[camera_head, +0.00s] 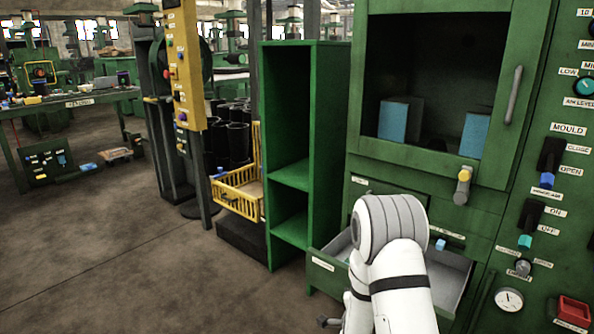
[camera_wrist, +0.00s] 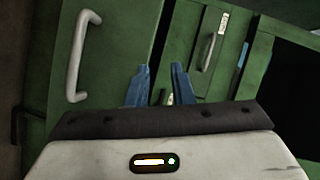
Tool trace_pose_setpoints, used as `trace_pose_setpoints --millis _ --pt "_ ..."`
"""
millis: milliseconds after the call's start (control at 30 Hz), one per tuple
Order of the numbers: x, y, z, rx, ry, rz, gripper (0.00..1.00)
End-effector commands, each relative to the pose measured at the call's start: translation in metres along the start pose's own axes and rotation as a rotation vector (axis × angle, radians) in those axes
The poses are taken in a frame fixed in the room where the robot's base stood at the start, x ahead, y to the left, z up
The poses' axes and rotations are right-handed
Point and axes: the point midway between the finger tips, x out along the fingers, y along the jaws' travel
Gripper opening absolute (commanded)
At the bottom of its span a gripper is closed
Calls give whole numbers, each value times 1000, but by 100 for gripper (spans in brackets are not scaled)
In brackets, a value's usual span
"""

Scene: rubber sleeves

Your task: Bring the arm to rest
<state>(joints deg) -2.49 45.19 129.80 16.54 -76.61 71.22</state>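My white arm shows in the head view in front of an open drawer (camera_head: 452,281) low in the green machine (camera_head: 382,182). My gripper is hidden there behind the arm links. In the wrist view my gripper (camera_wrist: 160,68) has two blue fingers standing apart, with nothing held between them. Past the fingers are tilted green panels, one with a pale bar handle (camera_wrist: 75,60) and another with a smaller grey handle (camera_wrist: 209,50).
A green open shelf (camera_head: 305,150) stands left of the machine. Beside it is a yellow crate (camera_head: 238,193) with black cylinders (camera_head: 238,146) behind. Blue blocks (camera_head: 394,121) sit in the machine's chamber. The concrete floor (camera_head: 120,245) at left is clear.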

Motion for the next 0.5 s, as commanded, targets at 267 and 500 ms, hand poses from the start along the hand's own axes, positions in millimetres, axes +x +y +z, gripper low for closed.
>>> trace_pose_setpoints --millis 267,500 --pt "-45 -144 -31 -284 -216 226 21" --pt "-120 -238 -59 -573 -456 373 21"
